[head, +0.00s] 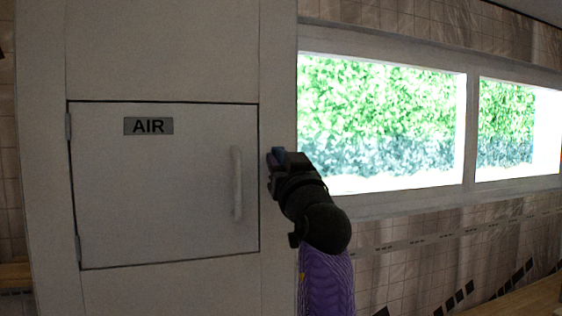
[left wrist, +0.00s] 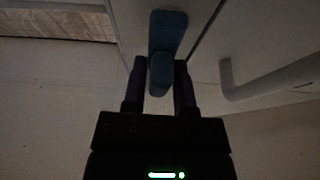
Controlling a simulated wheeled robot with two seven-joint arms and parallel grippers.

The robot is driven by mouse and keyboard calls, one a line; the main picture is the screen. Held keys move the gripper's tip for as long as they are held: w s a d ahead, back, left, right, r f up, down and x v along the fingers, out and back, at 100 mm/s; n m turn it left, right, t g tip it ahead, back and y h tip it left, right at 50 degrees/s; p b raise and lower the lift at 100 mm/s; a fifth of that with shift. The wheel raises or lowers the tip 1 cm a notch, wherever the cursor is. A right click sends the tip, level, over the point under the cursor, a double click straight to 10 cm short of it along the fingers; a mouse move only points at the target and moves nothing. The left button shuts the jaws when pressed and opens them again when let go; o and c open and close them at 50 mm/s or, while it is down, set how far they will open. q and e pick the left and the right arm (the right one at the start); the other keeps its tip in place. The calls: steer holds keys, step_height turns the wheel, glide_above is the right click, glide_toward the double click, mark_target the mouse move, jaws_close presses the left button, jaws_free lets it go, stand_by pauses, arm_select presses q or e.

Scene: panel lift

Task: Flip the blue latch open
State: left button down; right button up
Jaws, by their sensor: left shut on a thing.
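The blue latch (left wrist: 168,32) shows in the left wrist view, mounted beside the edge of the door. Its knob (left wrist: 161,72) sits between the two fingers of my left gripper (left wrist: 160,80), which is shut on it. My right gripper is in neither view.
A vertical handle (head: 237,184) stands out from the door, left of my gripper; it also shows at the right of the left wrist view (left wrist: 262,84). Hinges are on the door's left edge. Bright windows (head: 380,120) are in the wall to the right.

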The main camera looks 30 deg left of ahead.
arm_select(q)
steer(key=c, duration=0.5)
jaws_free()
steer(key=b+v, duration=0.5)
steer(key=v, duration=0.5)
